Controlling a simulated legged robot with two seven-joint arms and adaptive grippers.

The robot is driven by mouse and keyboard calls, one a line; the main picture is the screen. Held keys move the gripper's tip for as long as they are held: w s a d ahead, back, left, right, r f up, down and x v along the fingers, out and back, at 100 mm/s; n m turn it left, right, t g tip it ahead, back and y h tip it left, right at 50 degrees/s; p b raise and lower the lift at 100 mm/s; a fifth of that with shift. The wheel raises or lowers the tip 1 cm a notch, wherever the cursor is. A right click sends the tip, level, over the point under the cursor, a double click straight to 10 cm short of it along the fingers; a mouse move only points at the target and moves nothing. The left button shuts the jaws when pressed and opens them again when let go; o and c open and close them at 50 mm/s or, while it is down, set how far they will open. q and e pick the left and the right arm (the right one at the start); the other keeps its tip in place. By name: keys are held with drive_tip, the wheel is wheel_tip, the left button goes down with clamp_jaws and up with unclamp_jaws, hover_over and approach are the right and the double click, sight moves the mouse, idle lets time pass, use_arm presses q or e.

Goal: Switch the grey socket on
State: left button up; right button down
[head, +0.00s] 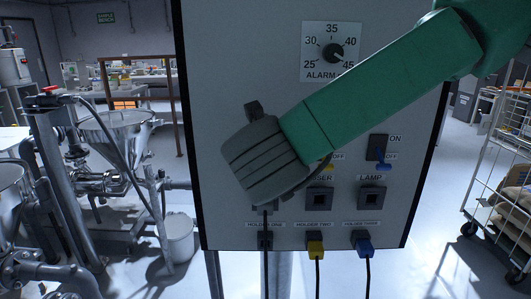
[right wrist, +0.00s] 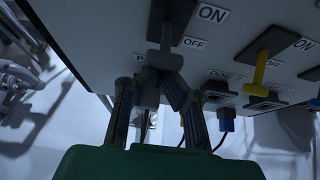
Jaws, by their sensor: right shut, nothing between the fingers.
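The panel (head: 230,80) carries a row of switches above sockets. In the right wrist view the grey switch lever (right wrist: 167,38) hangs downward on its dark plate, between the ON and OFF labels. In the head view my right gripper's wrist hides that switch and its socket. My right gripper (right wrist: 162,62) is shut and empty, its fingertips at the lower end of the grey lever. I cannot tell whether they touch. A yellow lever (right wrist: 261,70) is to the right, also pointing down. The blue lever (head: 383,166) shows in the head view, pointing down. My left gripper is not in view.
An alarm dial (head: 333,52) sits higher on the panel. The middle socket (head: 319,199) and lamp socket (head: 371,197) look empty. A yellow plug (head: 315,248) and a blue plug (head: 363,247) hang in holders below. A wire cart (head: 500,165) stands right, pipework (head: 90,180) left.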

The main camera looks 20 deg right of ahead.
use_arm(q)
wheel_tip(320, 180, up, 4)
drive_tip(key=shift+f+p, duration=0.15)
drive_tip(key=shift+p, duration=1.1)
use_arm(e)
drive_tip(key=shift+s+r+g+y, duration=0.1)
drive_tip(key=shift+r+g+y, duration=0.2)
drive_tip(key=shift+r+g, duration=0.6)
drive_tip(key=shift+f, duration=0.1)
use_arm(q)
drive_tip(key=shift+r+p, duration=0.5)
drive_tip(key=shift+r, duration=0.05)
use_arm(e)
drive_tip(key=shift+r, duration=0.8)
